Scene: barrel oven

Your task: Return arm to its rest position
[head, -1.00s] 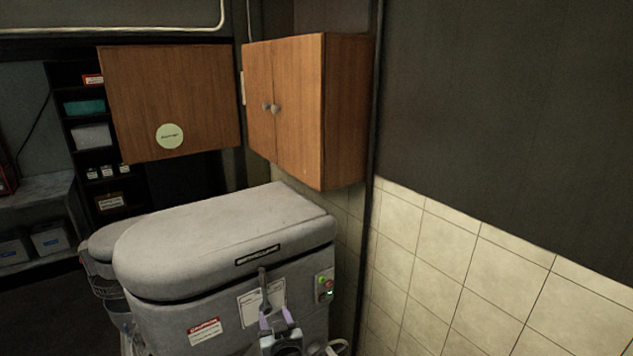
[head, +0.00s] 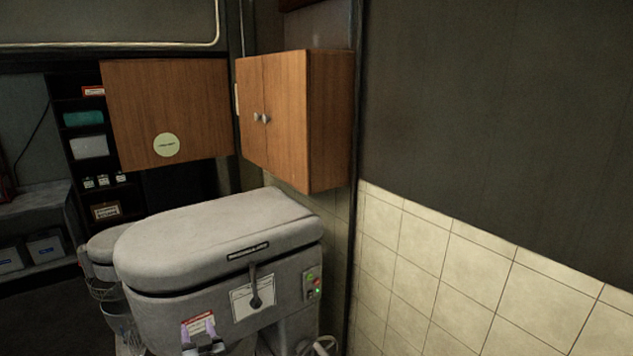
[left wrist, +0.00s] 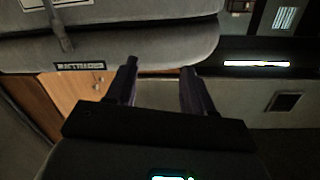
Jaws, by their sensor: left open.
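The grey barrel oven (head: 210,235) stands at the lower middle of the head view with its long lid down on the body. A dark handle (head: 254,285) hangs on its front below a small label. My left gripper (head: 199,324) shows at the bottom edge of the head view, in front of the caution label and apart from the handle. In the left wrist view my left gripper (left wrist: 157,75) has its two fingers spread with nothing between them, and the oven (left wrist: 150,50) shows beyond them, its handle off to the upper left. My right gripper is in neither view.
Wooden cabinets (head: 283,120) hang above and behind the oven. A tiled wall (head: 450,265) runs along the right. Shelves with boxes (head: 90,150) stand at the back left.

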